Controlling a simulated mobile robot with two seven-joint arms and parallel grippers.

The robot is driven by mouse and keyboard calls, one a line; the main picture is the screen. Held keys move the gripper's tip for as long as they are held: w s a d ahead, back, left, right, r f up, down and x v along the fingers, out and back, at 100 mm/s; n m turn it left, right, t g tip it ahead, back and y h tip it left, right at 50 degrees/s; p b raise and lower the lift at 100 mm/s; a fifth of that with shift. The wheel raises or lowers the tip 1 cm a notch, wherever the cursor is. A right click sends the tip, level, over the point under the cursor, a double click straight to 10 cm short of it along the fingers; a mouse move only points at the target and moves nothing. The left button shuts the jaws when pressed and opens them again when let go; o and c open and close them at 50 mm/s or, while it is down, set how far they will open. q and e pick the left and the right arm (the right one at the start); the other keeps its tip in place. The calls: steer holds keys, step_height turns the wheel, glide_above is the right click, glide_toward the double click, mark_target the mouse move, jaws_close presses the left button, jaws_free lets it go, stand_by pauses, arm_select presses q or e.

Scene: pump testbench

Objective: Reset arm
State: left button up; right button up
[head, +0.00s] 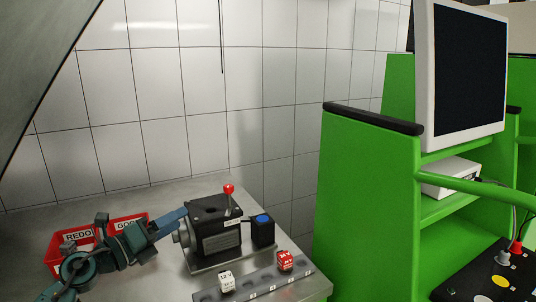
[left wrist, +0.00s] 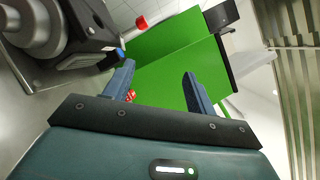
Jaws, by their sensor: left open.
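My left arm comes in from the left in the head view, with its gripper (head: 176,216) in front of the left side of a black test device (head: 213,232) with a red-knobbed lever. In the left wrist view the two fingers of my left gripper (left wrist: 157,74) are spread apart, with nothing held between them. The device's grey round part (left wrist: 35,25) fills the upper left of that view. The red knob (left wrist: 141,22) and blue button (left wrist: 121,53) also show there. My right gripper is in neither view.
Red bins labelled REDO (head: 60,262) and GOOD (head: 137,219) are partly behind my arm. A grey rail (head: 265,281) holds a white block (head: 226,281) and a red block (head: 285,260). A green bench (head: 360,190) with a monitor (head: 465,75) stands right; a tiled wall stands behind.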

arm_select(q)
steer(key=s+a+f+n+y, duration=0.3)
steer(key=s+f+n+y, duration=0.45)
steer(key=n, duration=0.65)
steer(key=s+a+f+n+y, duration=0.2)
steer(key=s+f+n+y, duration=0.5)
steer(key=n, duration=0.6)
steer(key=s+d+f+n+g+h, duration=0.1)
steer(key=s+d+f+g, duration=0.2)
steer(key=s, duration=0.4)
steer(key=s+d+f+n+g+h, duration=0.1)
steer(key=s+d+f+n+g, duration=0.2)
steer(key=s, duration=0.4)
steer(key=s+d+f+g+h, duration=0.1)
steer(key=s+f+g+h, duration=0.1)
steer(key=s+g, duration=0.4)
steer(key=w+d+f+t+h, duration=0.1)
steer(key=w+d+f+t, duration=0.1)
steer(key=f, duration=0.3)
steer(key=w+d+f+t+h, duration=0.1)
steer(key=w+d+f+t, duration=0.2)
steer(key=f+t, duration=0.2)
steer(key=shift+f, duration=0.45)
